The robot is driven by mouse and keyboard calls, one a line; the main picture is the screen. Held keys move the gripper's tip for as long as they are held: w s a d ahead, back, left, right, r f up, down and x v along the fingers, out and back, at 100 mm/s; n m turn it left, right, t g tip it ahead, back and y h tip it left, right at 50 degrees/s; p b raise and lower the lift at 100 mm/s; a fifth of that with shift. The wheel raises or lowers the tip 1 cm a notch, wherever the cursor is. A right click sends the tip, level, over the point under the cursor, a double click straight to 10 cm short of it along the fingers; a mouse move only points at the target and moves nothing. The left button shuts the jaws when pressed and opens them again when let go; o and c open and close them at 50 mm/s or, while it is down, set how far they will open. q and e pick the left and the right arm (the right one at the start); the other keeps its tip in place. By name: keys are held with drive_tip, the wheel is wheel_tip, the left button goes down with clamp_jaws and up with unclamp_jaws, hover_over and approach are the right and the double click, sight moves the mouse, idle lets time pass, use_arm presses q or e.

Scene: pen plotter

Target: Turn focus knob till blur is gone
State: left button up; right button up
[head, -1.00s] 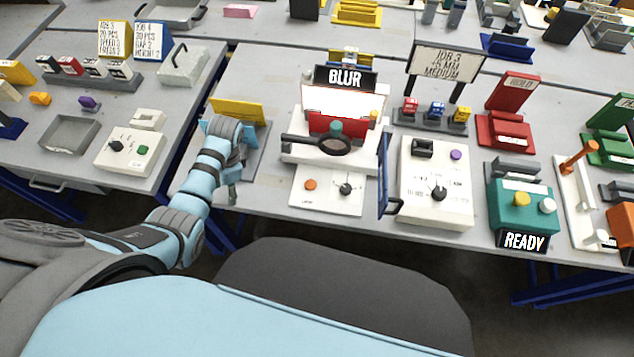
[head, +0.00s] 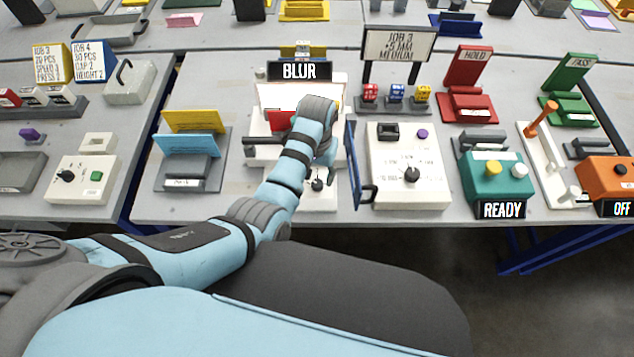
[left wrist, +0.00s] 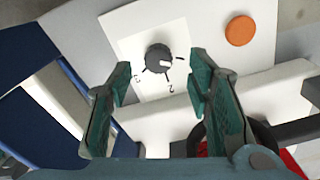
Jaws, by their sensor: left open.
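The station under the black BLUR sign (head: 299,70) has a low white panel with a black focus knob (head: 317,184). The left wrist view shows this knob (left wrist: 159,58) with a pale pointer, on a white dial plate marked with digits, a 2 and a 3 among them. My left gripper (head: 327,153) is over the station, and my arm hides much of the station and the panel. In the left wrist view its open fingers (left wrist: 160,72) lie either side of the knob in the picture, with nothing between them. I cannot tell the height above the knob. My right gripper is out of view.
An orange button (left wrist: 240,31) sits beside the knob on the panel. A blue upright plate (head: 352,165) with a dark handle stands right of the station. A white dial box (head: 408,190) is beyond it. A rack with yellow and blue cards (head: 186,183) stands left.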

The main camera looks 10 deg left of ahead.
sight(317, 183)
use_arm(q)
wheel_tip(317, 183, down, 4)
drive_tip(key=shift+d+r+b, duration=0.1)
drive_tip(key=shift+d+b, duration=0.05)
drive_tip(key=shift+b, duration=0.25)
drive_tip(key=shift+c, duration=0.6)
clamp_jaws()
